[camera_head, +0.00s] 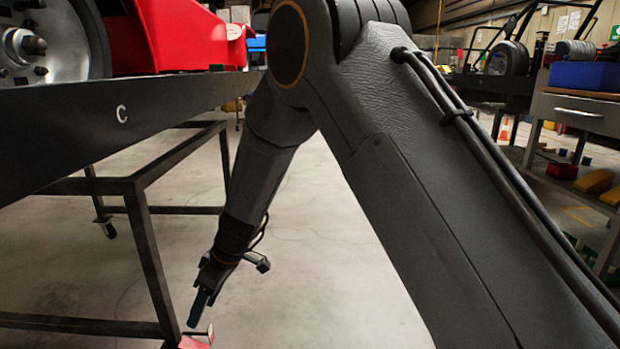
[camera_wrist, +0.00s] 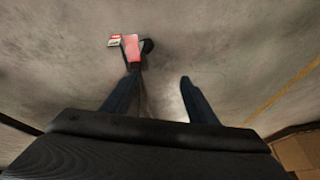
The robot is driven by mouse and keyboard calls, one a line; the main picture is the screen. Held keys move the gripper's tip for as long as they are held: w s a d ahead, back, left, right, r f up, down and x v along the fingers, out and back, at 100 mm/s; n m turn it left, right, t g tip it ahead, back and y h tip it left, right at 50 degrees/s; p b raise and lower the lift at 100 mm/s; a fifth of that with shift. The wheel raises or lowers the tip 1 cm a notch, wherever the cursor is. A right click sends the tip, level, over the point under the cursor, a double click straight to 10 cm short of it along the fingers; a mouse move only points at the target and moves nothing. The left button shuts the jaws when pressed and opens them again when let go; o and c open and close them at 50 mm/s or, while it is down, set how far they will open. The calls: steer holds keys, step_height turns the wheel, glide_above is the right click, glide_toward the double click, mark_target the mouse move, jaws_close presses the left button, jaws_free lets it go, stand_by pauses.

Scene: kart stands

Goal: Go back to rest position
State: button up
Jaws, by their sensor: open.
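My arm reaches down toward the floor in the head view. My gripper (camera_head: 197,312) points down beside the dark kart stand's leg. In the wrist view my gripper (camera_wrist: 157,80) has its two fingers spread apart, with nothing between them. A small red or pink object (camera_wrist: 131,47) with a white-and-red label part and a dark round part lies on the floor beyond the left fingertip. It also shows at the bottom edge of the head view (camera_head: 195,343), just below the gripper. I cannot tell whether the left finger touches it.
The dark kart stand (camera_head: 60,125) marked C stands on the left, bearing a wheel (camera_head: 45,50) and red bodywork (camera_head: 185,35). A grey workbench (camera_head: 585,113) with a blue bin (camera_head: 585,75) stands at right. The concrete floor (camera_head: 310,260) between them looks clear.

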steer(key=s+d+r+m+h+p, duration=0.1)
steer(key=s+d+r+m, duration=0.1)
steer(key=s+d+r, duration=0.45)
steer(key=s+d+r+m+p, duration=0.2)
steer(key=s+d+r, duration=0.2)
steer(key=s+r, duration=0.55)
steer(key=s+d+r+m+h+p, duration=0.25)
steer(key=s+d+r+m, duration=0.4)
steer(key=s+d, duration=0.7)
steer(key=d+r+m+p, duration=0.1)
steer(key=d+r+p, duration=0.6)
steer(key=p, duration=0.5)
steer(key=d+r+m+h+p, duration=0.1)
steer(key=d+r+m+p, duration=0.1)
steer(key=d+r+p, duration=0.5)
steer(key=d+r+m+p, duration=0.2)
steer(key=d+r+p, duration=0.4)
steer(key=r+p, duration=0.9)
steer(key=p, duration=0.3)
steer(key=shift+w+d+t+h, duration=0.3)
steer(key=shift+d+t+h, duration=0.05)
steer(key=shift+d+t, duration=0.05)
